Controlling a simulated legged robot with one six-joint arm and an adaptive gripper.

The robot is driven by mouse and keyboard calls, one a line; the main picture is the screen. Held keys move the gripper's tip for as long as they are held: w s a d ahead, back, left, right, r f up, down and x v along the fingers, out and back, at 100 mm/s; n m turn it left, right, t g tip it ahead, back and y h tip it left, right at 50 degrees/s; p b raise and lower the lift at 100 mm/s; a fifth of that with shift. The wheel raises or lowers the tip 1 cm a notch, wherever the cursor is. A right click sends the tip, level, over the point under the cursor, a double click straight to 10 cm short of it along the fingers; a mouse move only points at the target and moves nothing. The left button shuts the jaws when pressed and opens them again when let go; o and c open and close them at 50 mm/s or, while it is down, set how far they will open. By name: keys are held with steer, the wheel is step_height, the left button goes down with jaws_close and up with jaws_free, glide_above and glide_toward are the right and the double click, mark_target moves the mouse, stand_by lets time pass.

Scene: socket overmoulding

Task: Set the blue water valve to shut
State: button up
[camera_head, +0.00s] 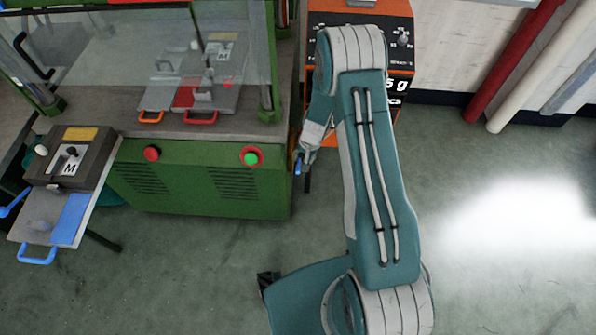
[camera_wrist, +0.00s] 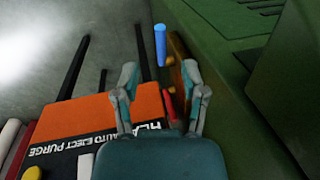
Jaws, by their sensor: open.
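The blue water valve handle (camera_wrist: 160,45) is a short blue bar beside a brass-coloured fitting on the green machine's side. In the wrist view it lies just beyond my fingertips, roughly centred between them and pointing away from me. In the head view the small blue handle (camera_head: 298,167) shows at the machine's right edge, just below my gripper (camera_head: 304,152). In the wrist view my gripper (camera_wrist: 160,75) is open, with its two fingers spread and nothing between the tips. I see no contact with the blue handle. Whether the valve is open or shut cannot be told.
A red handle (camera_wrist: 168,104) with another brass fitting sits nearer my palm, between the fingers. The green machine (camera_head: 200,185) stands close on the left in the head view. An orange unit (camera_head: 325,15) stands behind my arm. Floor at the right is clear.

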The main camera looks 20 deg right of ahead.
mark_target(298, 171)
steer(key=f, duration=0.3)
steer(key=a+f, duration=0.1)
steer(key=f, duration=0.5)
steer(key=shift+w+a, duration=0.3)
steer(key=shift+a, duration=0.05)
jaws_close()
